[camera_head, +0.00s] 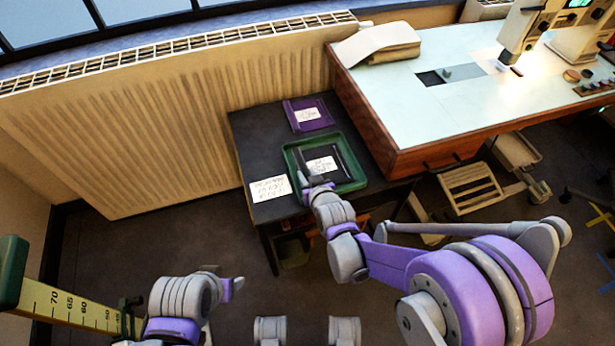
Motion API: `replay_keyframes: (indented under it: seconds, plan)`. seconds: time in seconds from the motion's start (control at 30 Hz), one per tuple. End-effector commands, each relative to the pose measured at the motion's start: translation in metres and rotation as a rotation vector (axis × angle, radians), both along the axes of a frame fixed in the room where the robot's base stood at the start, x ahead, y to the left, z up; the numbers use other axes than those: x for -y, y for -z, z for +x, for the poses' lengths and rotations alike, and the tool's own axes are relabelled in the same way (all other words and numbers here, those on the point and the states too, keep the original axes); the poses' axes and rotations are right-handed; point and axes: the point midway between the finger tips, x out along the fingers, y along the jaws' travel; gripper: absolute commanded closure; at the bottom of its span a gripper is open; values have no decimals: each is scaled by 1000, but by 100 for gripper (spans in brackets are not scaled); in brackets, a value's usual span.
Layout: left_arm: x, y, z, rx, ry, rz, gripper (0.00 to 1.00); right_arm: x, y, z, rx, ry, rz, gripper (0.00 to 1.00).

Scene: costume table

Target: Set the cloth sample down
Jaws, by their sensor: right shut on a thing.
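A dark cloth sample (330,156) with a white label lies in or just above the green tray (364,180) on the small black table. My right gripper (308,181) is at the sample's near left edge, over the tray's near side, and is shut on it. Its fingertips are small and partly hidden by the wrist. I cannot tell whether the sample touches the tray floor. A purple cloth sample (307,115) with a white label lies on the table behind the tray. My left gripper (230,288) is low at the left, away from the table; its jaws are unclear.
A white written card (270,188) lies on the black table (257,150) left of the tray. A sewing table (450,105) with a machine stands close on the right. A radiator (170,120) is behind. A yellow ruler (70,307) is near my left arm.

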Motion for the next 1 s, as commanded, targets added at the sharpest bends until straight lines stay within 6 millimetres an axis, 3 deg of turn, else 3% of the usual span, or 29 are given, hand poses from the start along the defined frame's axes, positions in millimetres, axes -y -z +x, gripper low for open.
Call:
replay_keyframes:
  seconds: [0.37,0.4,0.47,0.8,1.0]
  plan:
    - [0,5,1,-1,0,0,37,0,8,0,0,0,0,100]
    - [0,4,1,-1,0,0,37,0,7,0,0,0,0,67]
    - [0,4,1,-1,0,0,37,0,7,0,0,0,0,60]
    - [0,1,0,0,0,0,37,0,3,0,1,0,0,60]
    - [0,-7,-1,2,0,0,37,8,-13,-26,1,0,1,60]
